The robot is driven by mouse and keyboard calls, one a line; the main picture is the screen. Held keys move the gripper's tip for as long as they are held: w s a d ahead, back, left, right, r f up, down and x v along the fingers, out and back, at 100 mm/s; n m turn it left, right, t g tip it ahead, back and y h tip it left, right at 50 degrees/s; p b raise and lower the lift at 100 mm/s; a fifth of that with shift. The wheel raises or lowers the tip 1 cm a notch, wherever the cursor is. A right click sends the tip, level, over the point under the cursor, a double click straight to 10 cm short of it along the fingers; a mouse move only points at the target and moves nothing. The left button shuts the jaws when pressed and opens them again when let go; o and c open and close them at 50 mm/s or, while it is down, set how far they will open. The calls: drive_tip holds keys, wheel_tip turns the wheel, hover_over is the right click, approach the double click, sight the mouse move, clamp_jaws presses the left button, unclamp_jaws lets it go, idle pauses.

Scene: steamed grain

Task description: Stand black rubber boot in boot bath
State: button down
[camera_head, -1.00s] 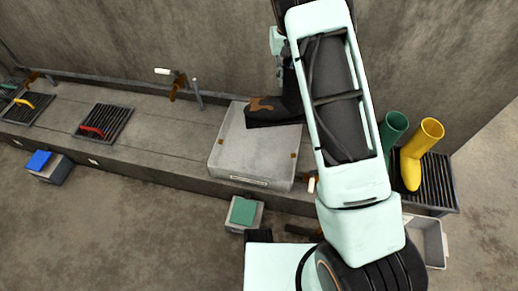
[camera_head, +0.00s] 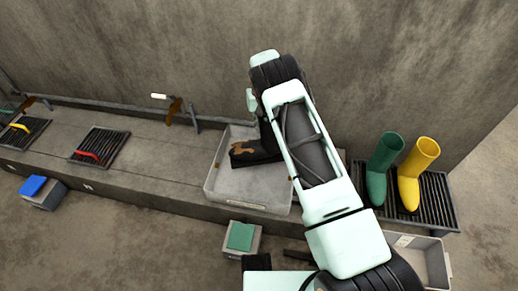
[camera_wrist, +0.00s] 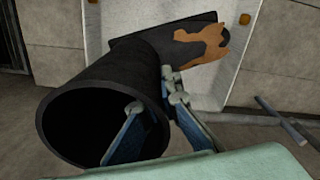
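The black rubber boot (camera_head: 262,151) is sole-down in the pale boot bath (camera_head: 238,185), near its back side, toe to the left. A brown patch marks its toe. In the wrist view the boot (camera_wrist: 95,75) shows its open top close to the camera, with the bath (camera_wrist: 213,92) beyond. My gripper (camera_wrist: 152,93) has one finger inside the boot's opening and one outside, closed on the shaft wall. I cannot tell whether the sole touches the bath floor. In the head view my arm hides the fingers and part of the shaft.
Green (camera_head: 383,168) and yellow (camera_head: 415,175) boots stand on a dark rack (camera_head: 437,198) at right. A grey bin (camera_head: 425,262) sits below it. A wall pipe (camera_head: 194,118) rises behind the bath's left. A red-handled grate (camera_head: 100,146) lies further left. The bath's front half is clear.

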wheel_tip(320, 180, down, 7)
drive_tip(key=shift+r+b, duration=0.1)
drive_tip(key=shift+b, duration=0.65)
drive_tip(key=shift+f, duration=0.25)
drive_tip(key=c, duration=2.2)
unclamp_jaws()
drive_tip(key=shift+o, duration=0.2)
drive_tip(key=shift+r, duration=0.15)
wheel_tip(320, 180, up, 12)
drive_tip(key=p, duration=0.3)
